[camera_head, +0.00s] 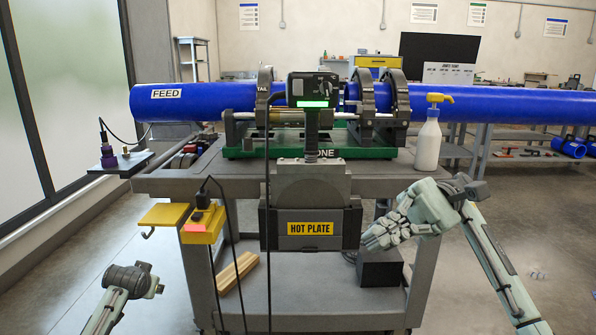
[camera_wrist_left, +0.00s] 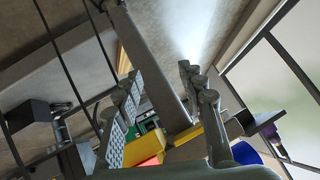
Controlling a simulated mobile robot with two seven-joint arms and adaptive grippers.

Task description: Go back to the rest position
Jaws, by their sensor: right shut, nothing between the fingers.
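My right gripper (camera_head: 374,240) is shut and empty. It is beside the right edge of the hot plate (camera_head: 310,243), in front of the cart; I cannot tell whether it touches the plate. The hot plate hangs upright at the cart's front, below a handle with a lit green display. My left arm (camera_head: 129,279) shows at the lower left in the head view, away from the cart, with its gripper not clearly visible there. In the left wrist view my left gripper (camera_wrist_left: 161,76) is open, its fingers apart with nothing between them.
The grey cart (camera_head: 385,177) carries a green-based clamp machine with blue pipe (camera_head: 205,97) across it. Floor at left is clear.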

